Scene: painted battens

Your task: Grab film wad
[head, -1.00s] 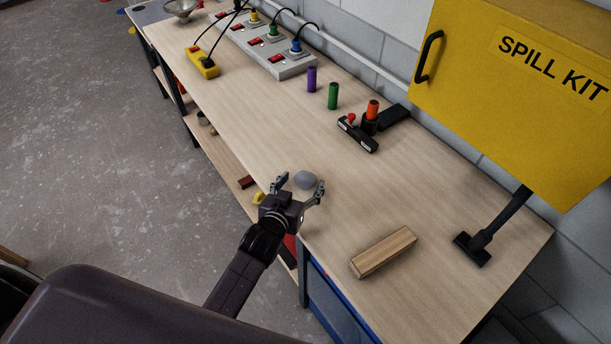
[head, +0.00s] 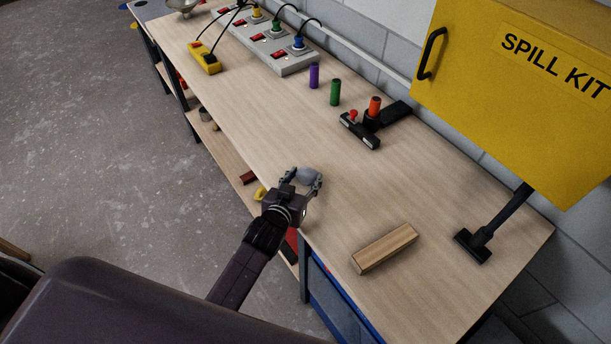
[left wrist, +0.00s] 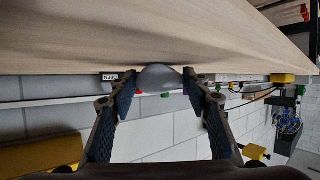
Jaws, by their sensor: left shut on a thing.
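The film wad (head: 309,176) is a small, rounded grey lump at the front part of the wooden bench top. My left gripper (head: 302,182) is shut on it, with one finger on each side. In the left wrist view the wad (left wrist: 159,78) sits between the two fingertips of the left gripper (left wrist: 160,84), close to the bench surface. I cannot tell whether the wad still touches the bench. My right gripper is in neither view.
On the bench (head: 250,130) are a wooden block (head: 384,248), a black tool with a red knob (head: 359,130), green (head: 335,92) and purple (head: 314,76) cylinders, and a power strip (head: 285,58). A yellow spill kit cabinet (head: 470,110) hangs at right. The bench around the wad is clear.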

